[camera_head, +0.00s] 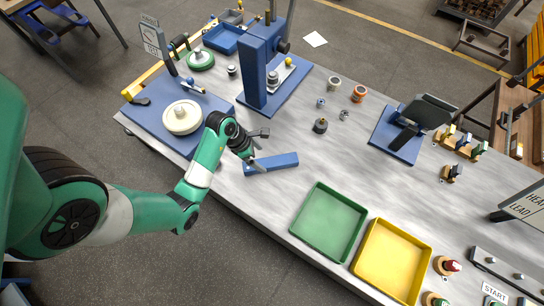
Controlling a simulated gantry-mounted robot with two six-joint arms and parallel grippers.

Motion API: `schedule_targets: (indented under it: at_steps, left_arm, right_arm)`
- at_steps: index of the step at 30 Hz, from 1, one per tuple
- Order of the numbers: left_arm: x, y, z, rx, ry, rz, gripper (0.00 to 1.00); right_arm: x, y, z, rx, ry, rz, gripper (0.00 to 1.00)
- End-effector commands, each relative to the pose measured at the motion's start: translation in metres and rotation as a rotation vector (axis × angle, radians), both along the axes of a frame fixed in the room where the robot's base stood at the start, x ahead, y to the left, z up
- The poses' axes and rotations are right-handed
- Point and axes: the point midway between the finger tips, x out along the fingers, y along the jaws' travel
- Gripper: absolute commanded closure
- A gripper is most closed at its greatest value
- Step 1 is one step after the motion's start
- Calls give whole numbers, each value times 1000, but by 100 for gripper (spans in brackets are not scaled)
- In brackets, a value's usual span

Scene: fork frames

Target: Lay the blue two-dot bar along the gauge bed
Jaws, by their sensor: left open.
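A blue bar (274,163) lies flat on the grey table, at the middle of the head view. No dots can be made out on it at this size. My left gripper (258,150) is open and empty, just beyond the bar's left end. One finger reaches down at that end and overlaps it in the picture; I cannot tell if they touch. A blue base plate with a tall blue column (262,65) stands beyond. Another blue plate (147,112) carries a cream disc (182,117). I cannot tell which is the gauge bed. My right gripper is not in view.
A green tray (297,226) and a yellow tray (360,270) stand at the table's near side, both empty. A blue stand (391,143) and small weights (320,126) sit further back.

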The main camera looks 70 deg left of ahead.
Motion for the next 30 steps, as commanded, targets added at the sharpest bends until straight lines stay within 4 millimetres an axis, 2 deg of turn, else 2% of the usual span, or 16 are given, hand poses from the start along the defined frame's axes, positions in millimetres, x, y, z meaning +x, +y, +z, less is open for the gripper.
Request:
schedule_targets:
  at_steps: [1,7,15,23,30]
  left_arm:
    - [-8,6,5,-5,5,28,3]
    - [-5,9,-4,-3,1,37,3]
    - [14,6,-49,-3,-1,36,3]
    - [20,6,-59,-1,-4,35,3]
    - [38,8,-95,-2,-3,34,3]
  right_arm:
    - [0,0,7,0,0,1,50]
    - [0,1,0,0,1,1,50]
    - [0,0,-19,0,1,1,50]
    - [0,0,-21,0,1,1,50]
    - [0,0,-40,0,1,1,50]
